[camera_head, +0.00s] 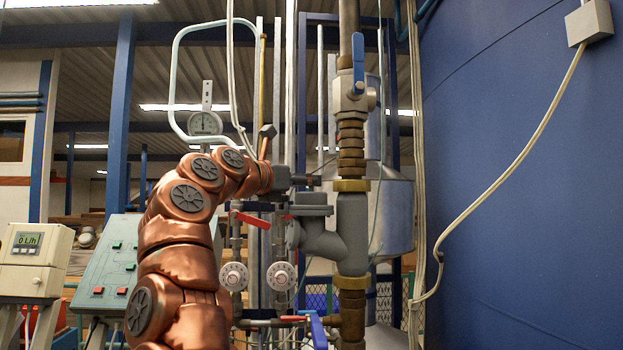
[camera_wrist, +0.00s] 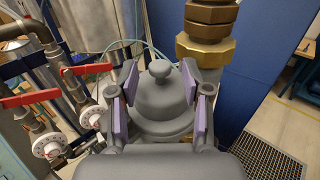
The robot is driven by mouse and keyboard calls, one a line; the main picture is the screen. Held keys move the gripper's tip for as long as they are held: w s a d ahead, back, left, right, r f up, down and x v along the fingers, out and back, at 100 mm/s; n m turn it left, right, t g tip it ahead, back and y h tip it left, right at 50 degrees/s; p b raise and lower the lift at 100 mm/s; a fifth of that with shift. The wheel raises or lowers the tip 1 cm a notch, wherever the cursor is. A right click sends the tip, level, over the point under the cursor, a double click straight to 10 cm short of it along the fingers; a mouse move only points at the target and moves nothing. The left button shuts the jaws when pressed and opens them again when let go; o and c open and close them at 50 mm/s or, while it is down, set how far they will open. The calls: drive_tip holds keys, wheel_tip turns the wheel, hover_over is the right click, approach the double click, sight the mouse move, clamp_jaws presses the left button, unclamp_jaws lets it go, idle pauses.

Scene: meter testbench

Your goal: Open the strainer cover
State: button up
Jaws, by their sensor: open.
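The grey strainer body (camera_head: 352,228) is set in the vertical pipe in the head view, with a branch to the left and a flat round grey top (camera_head: 312,199) on that side. In the wrist view, a grey domed cover (camera_wrist: 158,100) with a round knob fills the middle. My gripper (camera_head: 303,181) is at the end of my copper arm, left of the pipe and just above the grey top.
Red-handled valves (camera_wrist: 32,98) and white round dials (camera_head: 234,276) stand left of the strainer. Brass fittings (camera_head: 351,186) and a blue-handled valve (camera_head: 358,66) are on the pipe. A large blue tank (camera_head: 520,190) fills the right. A green control box (camera_head: 110,265) stands at left.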

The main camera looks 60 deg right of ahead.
drive_tip(key=shift+s+d+p, duration=0.15)
drive_tip(key=shift+d+p, duration=0.25)
drive_tip(key=shift+d, duration=1.1)
clamp_jaws()
